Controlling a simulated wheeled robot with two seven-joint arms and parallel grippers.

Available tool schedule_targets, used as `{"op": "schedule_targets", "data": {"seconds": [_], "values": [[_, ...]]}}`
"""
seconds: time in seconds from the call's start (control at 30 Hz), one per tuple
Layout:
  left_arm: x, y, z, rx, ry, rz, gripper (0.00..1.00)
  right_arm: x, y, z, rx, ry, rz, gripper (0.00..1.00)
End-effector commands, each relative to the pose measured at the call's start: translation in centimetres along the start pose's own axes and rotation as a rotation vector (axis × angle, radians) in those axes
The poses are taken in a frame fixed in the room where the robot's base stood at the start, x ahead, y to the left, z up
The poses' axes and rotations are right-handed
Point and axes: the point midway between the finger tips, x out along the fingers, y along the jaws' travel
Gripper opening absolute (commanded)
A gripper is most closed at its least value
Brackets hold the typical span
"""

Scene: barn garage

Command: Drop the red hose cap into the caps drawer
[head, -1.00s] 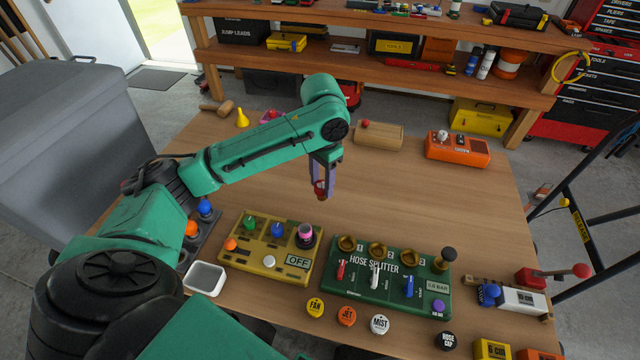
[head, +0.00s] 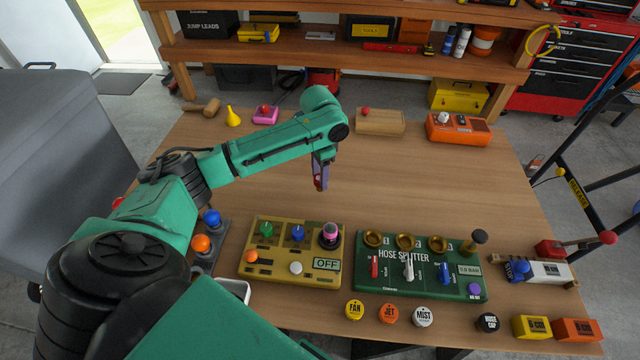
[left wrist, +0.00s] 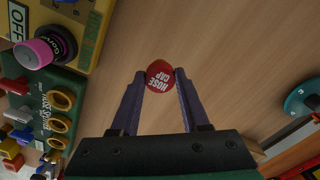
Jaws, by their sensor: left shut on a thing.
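The red hose cap (left wrist: 160,75), lettered "HOSE CAP", sits between the fingertips of my left gripper (left wrist: 158,82) in the left wrist view. The gripper is shut on it. In the head view my left gripper (head: 320,178) hangs fingers down above the middle of the bench, and the cap shows only as a small red patch. A red tool chest (head: 562,75) with several labelled dark drawers stands at the back right. I cannot make out which drawer, if any, is for caps. My right gripper is not in view.
The wooden bench (head: 430,180) is clear in its middle. A green hose splitter (head: 400,283) and a yellow control box (head: 262,278) stand near the front. A black hose cap (head: 488,322) lies at the front right. An orange box (head: 460,130) stands at the back right.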

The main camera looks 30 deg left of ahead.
Motion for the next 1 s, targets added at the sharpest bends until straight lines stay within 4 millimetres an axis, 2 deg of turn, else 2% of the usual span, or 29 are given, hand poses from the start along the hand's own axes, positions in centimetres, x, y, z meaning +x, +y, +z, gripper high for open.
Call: {"op": "schedule_targets", "data": {"seconds": [0.1, 0.2, 0.53, 0.57, 0.6, 0.63, 0.9, 1.0], "values": [[2.4, 0.1, 0.1, 0.000, -0.004, 0.002, 0.00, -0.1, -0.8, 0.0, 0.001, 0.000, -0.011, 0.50], [3.9, 0.1, 0.1, 0.000, -0.003, 0.000, 0.00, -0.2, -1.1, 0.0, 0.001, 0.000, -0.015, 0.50], [4.3, 0.1, 0.0, 0.000, -0.001, 0.000, 0.00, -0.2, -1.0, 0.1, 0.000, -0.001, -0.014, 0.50], [4.3, 0.0, 0.0, 0.000, -0.001, 0.000, 0.57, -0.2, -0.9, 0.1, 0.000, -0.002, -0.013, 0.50], [4.3, 0.0, 0.0, 0.000, -0.001, 0.000, 0.72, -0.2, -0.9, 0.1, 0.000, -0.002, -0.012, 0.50], [4.3, 0.0, 0.0, 0.000, -0.001, 0.000, 0.75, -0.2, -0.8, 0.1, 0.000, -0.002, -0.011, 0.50], [4.2, 0.0, 0.0, 0.000, -0.001, -0.001, 0.75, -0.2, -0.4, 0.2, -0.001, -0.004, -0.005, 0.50], [3.6, 0.0, 0.0, 0.000, 0.000, -0.001, 0.75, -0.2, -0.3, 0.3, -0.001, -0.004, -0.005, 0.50]]}}
